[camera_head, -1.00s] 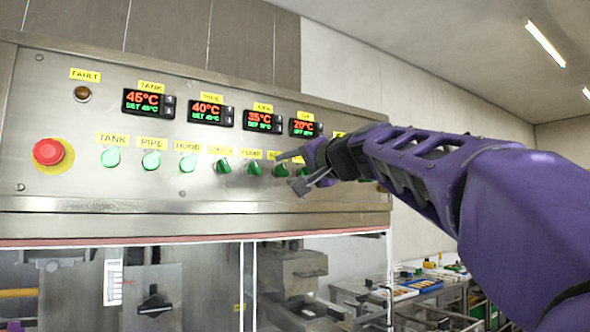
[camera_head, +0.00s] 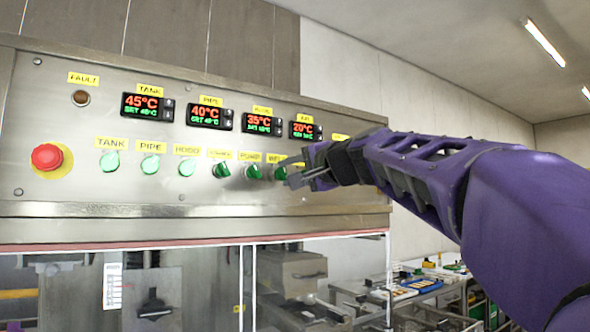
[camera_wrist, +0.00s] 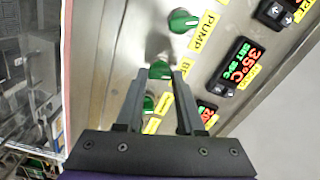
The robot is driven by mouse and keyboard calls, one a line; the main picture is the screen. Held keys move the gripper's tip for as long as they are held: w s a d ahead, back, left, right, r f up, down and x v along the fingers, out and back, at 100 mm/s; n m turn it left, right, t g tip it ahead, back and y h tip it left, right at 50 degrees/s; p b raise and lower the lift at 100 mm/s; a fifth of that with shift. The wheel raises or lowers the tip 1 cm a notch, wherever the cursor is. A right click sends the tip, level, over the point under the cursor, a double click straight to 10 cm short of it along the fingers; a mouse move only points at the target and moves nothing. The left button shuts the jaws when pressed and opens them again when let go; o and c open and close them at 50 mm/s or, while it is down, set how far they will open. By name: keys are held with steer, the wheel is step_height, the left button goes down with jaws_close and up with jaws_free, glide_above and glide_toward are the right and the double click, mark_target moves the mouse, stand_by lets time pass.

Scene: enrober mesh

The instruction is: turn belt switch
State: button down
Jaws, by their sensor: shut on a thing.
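The belt switch is a green knob (camera_head: 280,173) on the steel control panel, under a yellow label partly hidden by my gripper. It also shows in the wrist view (camera_wrist: 160,70), between my fingertips, beside a label starting "BE". My gripper (camera_head: 290,171) reaches in from the right and is shut on this knob. The pump switch (camera_head: 254,172) is the green knob just left of it; in the wrist view it (camera_wrist: 183,20) stands above and clear of my fingers. The exact angle of the held knob is hard to see.
A red emergency button (camera_head: 47,157) is at far left. Temperature displays (camera_head: 265,123) sit above the knobs. Another green knob (camera_wrist: 148,103) is close beside my fingers in the wrist view.

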steer(key=m+p, duration=0.1)
steer(key=m, duration=0.3)
steer(key=shift+r+m+p, duration=0.15)
steer(key=shift+m+p, duration=0.15)
steer(key=shift+p, duration=0.05)
steer(key=m+p, duration=0.2)
steer(key=m, duration=0.2)
steer(key=shift+m, duration=0.3)
steer(key=c, duration=0.5)
jaws_free()
steer(key=shift+f, duration=0.2)
steer(key=shift+s+d, duration=0.1)
